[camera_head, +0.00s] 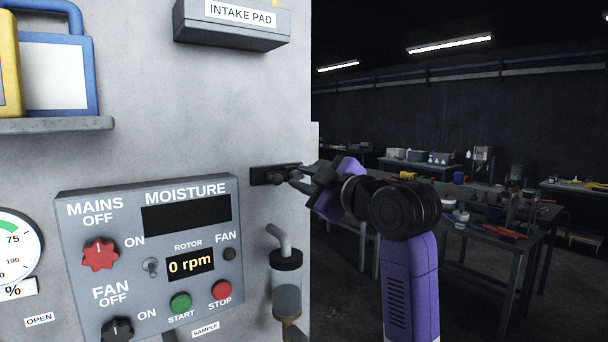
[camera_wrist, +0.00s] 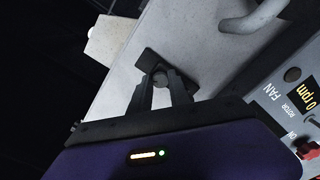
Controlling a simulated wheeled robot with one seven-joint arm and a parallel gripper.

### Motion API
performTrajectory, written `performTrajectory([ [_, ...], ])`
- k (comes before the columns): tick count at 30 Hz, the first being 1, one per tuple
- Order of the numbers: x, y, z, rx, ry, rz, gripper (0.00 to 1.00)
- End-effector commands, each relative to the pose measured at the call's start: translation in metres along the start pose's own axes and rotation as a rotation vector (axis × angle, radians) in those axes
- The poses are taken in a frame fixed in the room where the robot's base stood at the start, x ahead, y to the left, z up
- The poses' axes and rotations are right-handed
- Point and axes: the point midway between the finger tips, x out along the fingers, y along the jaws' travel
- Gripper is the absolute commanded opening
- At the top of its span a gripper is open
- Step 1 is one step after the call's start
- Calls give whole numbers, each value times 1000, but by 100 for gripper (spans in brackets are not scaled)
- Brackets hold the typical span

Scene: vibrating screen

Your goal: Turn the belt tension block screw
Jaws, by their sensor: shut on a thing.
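The belt tension block (camera_head: 262,176) is a dark bar on the grey machine wall, right of the control panel's top corner. It also shows in the wrist view as a dark plate (camera_wrist: 150,61). Its screw (camera_wrist: 160,79) is a round dark head on the plate. My gripper (camera_head: 293,177) reaches the block from the right, and its fingertips (camera_wrist: 161,82) are shut on the screw head, one on each side. In the head view the fingers partly hide the screw.
The control panel (camera_head: 150,265) with knobs and buttons is left of and below the block. A pipe with a clear jar (camera_head: 287,285) sticks out below it. The intake pad box (camera_head: 232,32) juts out above. Workbenches (camera_head: 480,225) stand behind on the right.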

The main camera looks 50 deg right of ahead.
Motion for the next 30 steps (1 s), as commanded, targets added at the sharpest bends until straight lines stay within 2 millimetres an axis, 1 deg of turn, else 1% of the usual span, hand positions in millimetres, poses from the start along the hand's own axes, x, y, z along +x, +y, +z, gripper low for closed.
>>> performTrajectory([
  [6,0,-1,1,201,-6,-3,0],
  [15,0,-2,2,420,-7,-4,0],
  [21,0,-3,2,511,-7,-4,0],
  [30,0,-3,3,562,-8,-2,0],
])
